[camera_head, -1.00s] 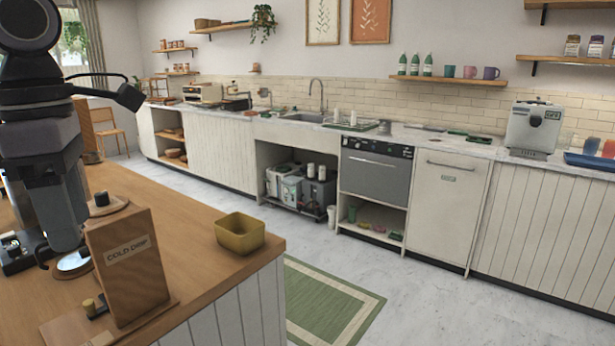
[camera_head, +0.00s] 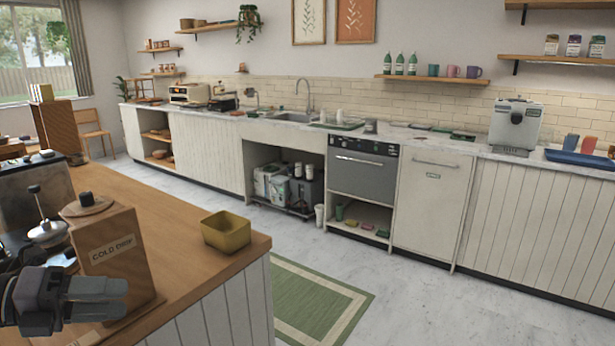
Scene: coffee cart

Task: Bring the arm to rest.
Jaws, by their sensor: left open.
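My left gripper (camera_head: 118,298) shows at the lower left of the head view, in front of the lower part of the wooden box marked COLD DRIP (camera_head: 112,250). Its fingers point to the right, and it is open with nothing seen between them. Whether it touches the box cannot be told. My right gripper is not in view.
A yellow square bowl (camera_head: 227,232) stands near the corner of the wooden counter (camera_head: 180,205). A dark machine with a metal plunger (camera_head: 45,232) stands left of the box. A green rug (camera_head: 312,305) lies on the open floor before the back cabinets.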

